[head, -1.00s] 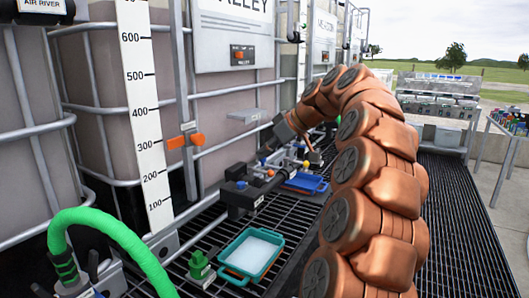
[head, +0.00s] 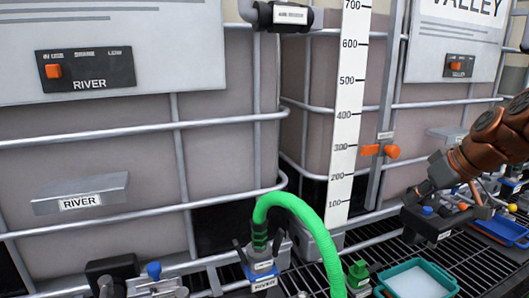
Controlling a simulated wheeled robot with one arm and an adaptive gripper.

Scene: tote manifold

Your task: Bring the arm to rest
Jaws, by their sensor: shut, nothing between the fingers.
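My copper-coloured arm (head: 500,138) reaches in from the right edge. Its end bends down to my gripper (head: 480,208), which is small in the head view, shut and empty. Most of the arm is outside the frame.
A green hose (head: 300,205) arches up from the River outlet (head: 262,268). A teal tray (head: 412,268) and a blue tray (head: 498,229) lie on the grating. The River tote's cage (head: 130,132) fills the left, beside a white level scale (head: 347,110).

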